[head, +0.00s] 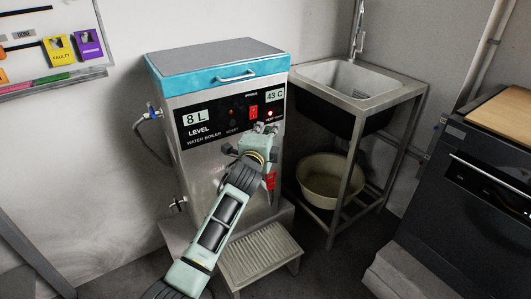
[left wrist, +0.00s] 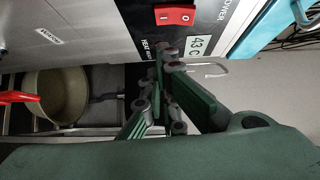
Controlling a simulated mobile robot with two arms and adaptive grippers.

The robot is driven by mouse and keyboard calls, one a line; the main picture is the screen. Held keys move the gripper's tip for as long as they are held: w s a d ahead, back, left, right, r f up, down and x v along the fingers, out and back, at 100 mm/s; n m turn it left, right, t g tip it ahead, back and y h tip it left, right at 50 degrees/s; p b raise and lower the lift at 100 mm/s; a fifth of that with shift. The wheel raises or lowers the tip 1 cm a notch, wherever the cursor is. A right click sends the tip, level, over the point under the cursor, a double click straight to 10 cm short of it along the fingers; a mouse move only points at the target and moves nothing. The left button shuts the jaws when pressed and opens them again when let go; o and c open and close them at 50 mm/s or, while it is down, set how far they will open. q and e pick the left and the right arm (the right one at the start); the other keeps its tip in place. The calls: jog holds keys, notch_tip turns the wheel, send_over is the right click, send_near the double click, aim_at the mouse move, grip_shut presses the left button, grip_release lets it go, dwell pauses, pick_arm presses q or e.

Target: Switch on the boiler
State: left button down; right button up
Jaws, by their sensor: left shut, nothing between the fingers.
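The water boiler (head: 184,160) is a steel box with a blue-edged lid and a black panel showing "8 L" and "43 C". Its red power switch (head: 254,111) is on the right of the panel. In the left wrist view the red switch (left wrist: 175,15), marked I and O, is at the top. A small red light (head: 270,114) beside it glows. My left gripper (head: 266,128) is shut and empty, just below the switch in the head view. In the left wrist view its fingertips (left wrist: 170,50) are close to the switch; contact is not visible. My right gripper is out of view.
A sink (head: 350,78) on a metal frame stands right of the boiler, with a cream basin (head: 327,180) on its lower shelf. A small step (head: 260,256) is in front of the boiler. A dark oven-like appliance (head: 470,190) is at the right.

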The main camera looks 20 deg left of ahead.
pick_arm(q)
jog(key=s+f+p, duration=0.1)
jog(key=s, duration=0.9)
jog(key=shift+d+p, duration=0.35)
jog(key=shift+d, duration=0.05)
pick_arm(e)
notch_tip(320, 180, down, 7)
pick_arm(q)
jog(key=shift+s+f, duration=0.1)
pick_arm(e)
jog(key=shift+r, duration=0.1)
